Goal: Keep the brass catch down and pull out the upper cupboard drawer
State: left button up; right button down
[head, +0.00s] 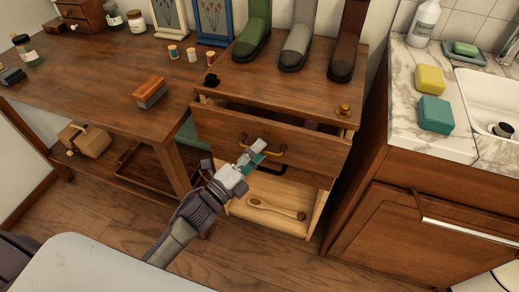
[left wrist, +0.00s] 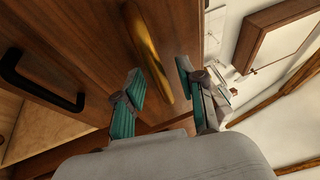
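The upper drawer (head: 225,130) of the wooden cupboard has a brass bar handle (head: 282,151). A dark gap above its front shows it stands partly out. A small brass catch (head: 343,110) sits at the right front corner of the cupboard top; nothing visible is pressing it. My left gripper (head: 257,155) is at the drawer handle. In the left wrist view my left gripper (left wrist: 163,85) is open, with teal-padded fingers on either side of the brass handle (left wrist: 148,50); contact is not clear. My right gripper is not in view.
A black knob (head: 211,80) sits at the cupboard top's left corner, with boots (head: 295,40) behind. Below is a black handle (left wrist: 35,85) and a pale compartment holding a wooden-handled item (head: 275,209). A workbench (head: 90,85) stands left, a sink counter (head: 400,95) right.

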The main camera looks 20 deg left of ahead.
pick_arm(q)
jog(key=shift+w+d+r, duration=0.1)
jog(key=shift+w+d, duration=0.1)
jog(key=shift+w, duration=0.2)
grip_shut()
